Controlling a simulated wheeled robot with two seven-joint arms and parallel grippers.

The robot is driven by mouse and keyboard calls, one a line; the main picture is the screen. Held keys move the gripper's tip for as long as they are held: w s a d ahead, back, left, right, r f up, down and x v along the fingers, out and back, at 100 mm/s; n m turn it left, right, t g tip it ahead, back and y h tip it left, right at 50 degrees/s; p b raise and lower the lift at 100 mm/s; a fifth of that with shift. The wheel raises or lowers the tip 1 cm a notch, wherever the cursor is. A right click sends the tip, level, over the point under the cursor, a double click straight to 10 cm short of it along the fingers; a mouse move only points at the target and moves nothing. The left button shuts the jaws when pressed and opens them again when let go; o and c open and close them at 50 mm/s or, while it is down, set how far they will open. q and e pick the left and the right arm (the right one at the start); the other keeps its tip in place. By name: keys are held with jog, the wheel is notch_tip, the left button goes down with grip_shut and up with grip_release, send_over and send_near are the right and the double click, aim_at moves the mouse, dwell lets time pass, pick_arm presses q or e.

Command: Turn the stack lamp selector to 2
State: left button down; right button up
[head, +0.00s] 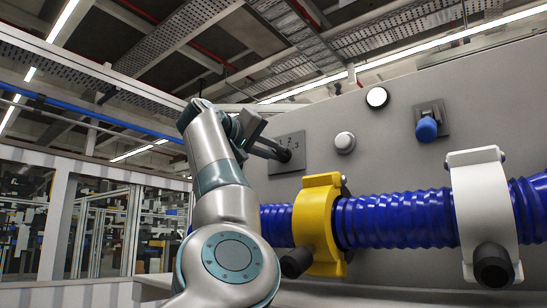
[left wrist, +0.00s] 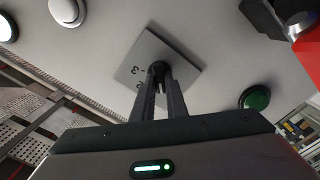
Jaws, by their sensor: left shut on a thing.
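The stack lamp selector is a dark knob (left wrist: 157,67) on a square grey plate (left wrist: 174,52) marked with numerals. In the head view the plate (head: 298,160) is on the grey wall panel, with 1, 2 and 3 near its top. My left gripper (head: 278,152) reaches it from the left. In the left wrist view my left gripper (left wrist: 158,78) is shut on the knob, one finger on each side. The fingers cover most of the knob, so I cannot tell which number it points to. My right gripper is not in view.
A white button (head: 345,142), a lit white lamp (head: 377,97) and a blue knob (head: 426,128) are on the panel to the right. Below run a blue corrugated hose (head: 395,220), a yellow clamp (head: 318,222) and a white clamp (head: 482,205). A green button (left wrist: 256,98) is near the plate.

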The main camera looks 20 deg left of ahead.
pick_arm(q)
jog(key=m+b, duration=0.1)
jog(key=m, duration=0.2)
jog(key=shift+f, duration=0.15)
jog(key=m+b, duration=0.1)
jog(key=m, duration=0.4)
jog(key=shift+d+m, duration=0.1)
jog(key=shift+m, duration=0.3)
jog(key=shift+s+d+m, duration=0.1)
jog(key=shift+m, duration=1.9)
jog(key=shift+r, duration=0.2)
jog(key=c, duration=1.8)
grip_release()
jog(key=shift+o, duration=0.2)
